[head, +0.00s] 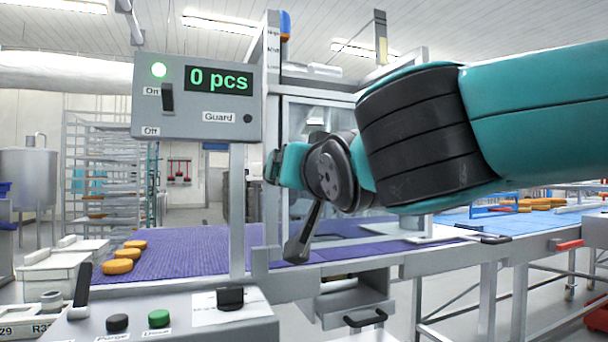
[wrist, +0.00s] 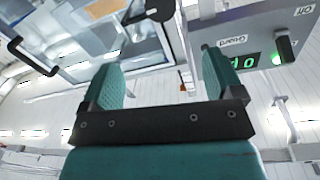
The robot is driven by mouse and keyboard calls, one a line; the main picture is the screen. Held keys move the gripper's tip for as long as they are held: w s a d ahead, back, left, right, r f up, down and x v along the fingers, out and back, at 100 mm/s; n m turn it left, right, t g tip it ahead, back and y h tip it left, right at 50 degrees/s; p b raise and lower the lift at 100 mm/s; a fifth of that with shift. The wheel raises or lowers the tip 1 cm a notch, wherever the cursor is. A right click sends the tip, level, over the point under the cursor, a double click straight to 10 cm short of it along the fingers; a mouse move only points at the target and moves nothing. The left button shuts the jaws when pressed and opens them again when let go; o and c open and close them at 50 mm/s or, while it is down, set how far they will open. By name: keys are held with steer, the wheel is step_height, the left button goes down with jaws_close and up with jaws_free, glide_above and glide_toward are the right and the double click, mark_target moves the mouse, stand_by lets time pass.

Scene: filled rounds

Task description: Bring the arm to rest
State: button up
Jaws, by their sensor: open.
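My arm reaches in from the right in the head view, teal with a ribbed black joint. My gripper (head: 280,164) is at its far end, in front of the machine's framed guard (head: 310,120) and just right of the grey control box (head: 200,128). Its jaws are partly hidden by the wrist there. In the wrist view, the two teal fingers of my gripper (wrist: 162,78) stand apart with nothing between them. The control box shows there too, upside down at the upper right (wrist: 262,30).
The box reads "0 pcs" with a green lamp (head: 159,70) lit. A dark lever (head: 303,240) hangs below my wrist. Orange rounds (head: 118,266) lie on the purple belt (head: 190,255) at left. A button panel (head: 170,318) stands in front, a drawer (head: 355,305) below the belt.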

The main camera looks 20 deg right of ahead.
steer(key=shift+s, duration=0.15)
stand_by(0.3)
steer(key=s+a+f+n+g+y, duration=0.1)
steer(key=s+f+n+g+y, duration=0.3)
steer(key=f, duration=0.6)
steer(key=s+a+f+n+g, duration=0.1)
steer(key=f+g, duration=0.4)
steer(key=f, duration=0.4)
steer(key=s+a+f+n+g+y, duration=0.1)
steer(key=s+f+n+g, duration=0.1)
steer(key=s+f+g, duration=0.45)
steer(key=s+f+n+g, duration=0.2)
steer(key=s+f, duration=0.1)
steer(key=s, duration=0.6)
step_height(320, 180, up, 25)
steer(key=p, duration=2.5)
steer(key=shift+s+f+n, duration=0.15)
steer(key=shift+s+n, duration=0.2)
steer(key=shift+n, duration=0.05)
